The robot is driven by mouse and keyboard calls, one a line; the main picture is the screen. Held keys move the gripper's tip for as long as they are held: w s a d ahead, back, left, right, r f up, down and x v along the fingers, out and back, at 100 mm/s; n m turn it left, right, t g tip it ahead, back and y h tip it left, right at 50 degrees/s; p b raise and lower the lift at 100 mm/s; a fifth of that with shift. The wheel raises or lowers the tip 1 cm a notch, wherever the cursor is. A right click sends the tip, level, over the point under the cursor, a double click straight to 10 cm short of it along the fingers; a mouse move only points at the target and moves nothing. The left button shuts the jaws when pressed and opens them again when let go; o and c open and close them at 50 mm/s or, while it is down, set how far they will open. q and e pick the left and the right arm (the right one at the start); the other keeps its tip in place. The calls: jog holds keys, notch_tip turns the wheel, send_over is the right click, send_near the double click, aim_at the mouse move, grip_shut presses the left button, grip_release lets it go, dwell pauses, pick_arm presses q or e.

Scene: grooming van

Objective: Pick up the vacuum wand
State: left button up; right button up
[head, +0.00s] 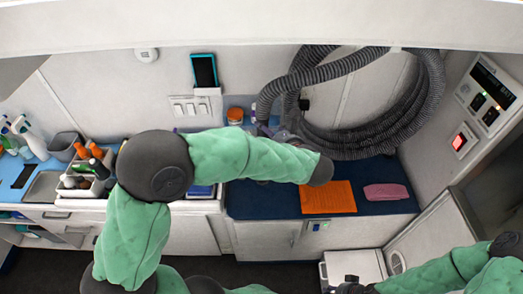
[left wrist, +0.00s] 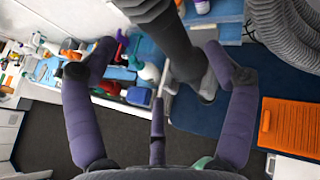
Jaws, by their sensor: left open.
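A dark grey tube that looks like the vacuum wand (left wrist: 178,45) runs down from the top of the left wrist view, between the finger tips of my left gripper (left wrist: 160,55). Its lower end is over the blue counter top. The purple fingers are spread wide on either side of it, with no clear contact. In the head view my forearm covers most of the wand and the gripper. The grey corrugated hose coil (head: 430,95) hangs on the back wall. My right arm is at the lower right, with only a dark end part (head: 350,286) at the bottom edge.
An orange towel (head: 328,197) and a folded pink cloth (head: 386,192) lie on the blue counter top (head: 262,203). Spray bottles (head: 30,135) and a caddy of bottles (head: 90,168) stand at the left. A phone-like device (head: 204,70) is on the wall.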

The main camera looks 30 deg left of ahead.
pick_arm(q)
jog(key=shift+w+r+x, duration=0.1)
jog(key=shift+w+x, duration=0.05)
jog(key=shift+x, duration=1.6)
jog(key=shift+w+r+x, duration=0.1)
jog(key=shift+r+x, duration=0.05)
jog(key=shift+x, duration=1.6)
jog(key=shift+d, duration=0.1)
jog(key=c, duration=1.4)
